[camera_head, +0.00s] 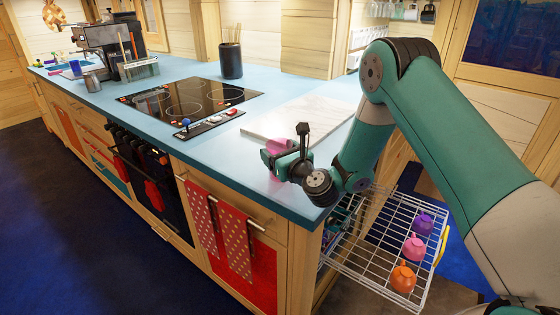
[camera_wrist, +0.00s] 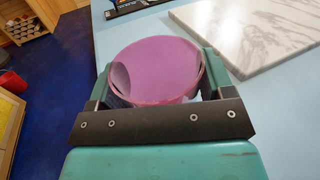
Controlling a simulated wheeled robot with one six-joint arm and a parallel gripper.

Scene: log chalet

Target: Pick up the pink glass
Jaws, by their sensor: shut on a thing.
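The pink glass (camera_head: 279,147) is over the front edge of the blue counter (camera_head: 262,179), near its right corner. My gripper (camera_head: 283,158) is shut on it. In the wrist view the glass (camera_wrist: 160,68) sits between the two jaws of my gripper (camera_wrist: 160,90), with its wide round rim toward the camera. The head view partly hides the glass behind my gripper. I cannot tell whether its base touches the counter.
A white marble board (camera_head: 292,118) lies on the counter beside the glass. A black cooktop (camera_head: 192,98) is further left. Below the counter at the right, a pulled-out wire rack (camera_head: 372,248) holds an orange cup (camera_head: 402,278), a pink cup (camera_head: 414,248) and a purple cup (camera_head: 423,224).

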